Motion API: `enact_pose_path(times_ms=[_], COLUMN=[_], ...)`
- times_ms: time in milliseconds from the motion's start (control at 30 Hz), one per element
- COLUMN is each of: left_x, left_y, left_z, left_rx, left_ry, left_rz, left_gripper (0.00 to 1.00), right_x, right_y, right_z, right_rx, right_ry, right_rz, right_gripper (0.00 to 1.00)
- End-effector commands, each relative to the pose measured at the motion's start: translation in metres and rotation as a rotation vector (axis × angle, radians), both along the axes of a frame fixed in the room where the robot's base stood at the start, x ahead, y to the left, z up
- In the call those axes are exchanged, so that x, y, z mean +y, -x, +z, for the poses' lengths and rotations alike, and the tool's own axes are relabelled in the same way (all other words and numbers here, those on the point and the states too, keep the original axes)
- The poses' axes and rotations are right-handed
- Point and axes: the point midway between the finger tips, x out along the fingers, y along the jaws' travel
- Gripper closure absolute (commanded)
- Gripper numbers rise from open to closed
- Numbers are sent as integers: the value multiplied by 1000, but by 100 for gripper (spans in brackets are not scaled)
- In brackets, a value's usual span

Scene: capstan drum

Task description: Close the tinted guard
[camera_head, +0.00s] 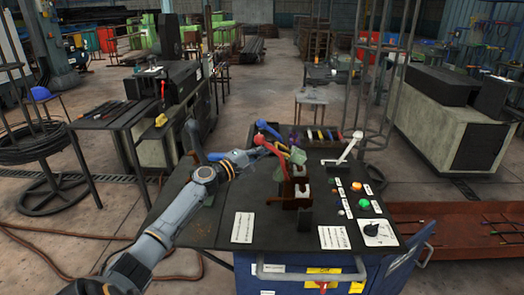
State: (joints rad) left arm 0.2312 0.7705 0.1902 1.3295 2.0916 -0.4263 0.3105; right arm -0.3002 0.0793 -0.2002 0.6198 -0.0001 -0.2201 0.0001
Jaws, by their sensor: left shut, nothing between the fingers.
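A small greenish, see-through panel (298,156), which looks like the tinted guard, stands tilted at the upper part of the dark reddish-brown drum fixture (289,190) on the black bench top. How far it is open I cannot tell. My left arm reaches in from the lower left, and my left gripper (262,153) is shut and empty just left of the panel, by a red lever (270,143). The fingertips are small and partly lost against the levers, so contact is unclear. My right gripper is out of view.
The bench top (268,207) carries a blue-handled lever (268,128), a white-handled lever (350,147), a green button (363,204), an orange button (356,186) and a black dial (376,229). A white label sheet (243,227) lies front left. The bench's left side is mostly clear.

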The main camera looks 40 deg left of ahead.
Motion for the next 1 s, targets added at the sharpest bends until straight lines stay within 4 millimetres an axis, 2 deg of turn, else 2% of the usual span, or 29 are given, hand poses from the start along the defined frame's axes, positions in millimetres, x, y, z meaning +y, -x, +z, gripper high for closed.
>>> enact_pose_path(times_ms=[33,200,667,867,1000], left_x=[-5,-15,-17,-15,-12], left_y=[-4,-13,-13,6,32], left_z=[6,10,9,5,3], left_rx=[-4,-3,0,3,3], left_ry=[2,2,0,1,1], left_rz=[-1,-1,0,0,0], left_gripper=[100,100,100,100,100], right_x=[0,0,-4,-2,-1], right_y=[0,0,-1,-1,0], right_z=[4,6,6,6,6], right_rx=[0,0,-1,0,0], right_ry=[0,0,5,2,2], right_rz=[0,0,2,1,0], right_gripper=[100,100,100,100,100])
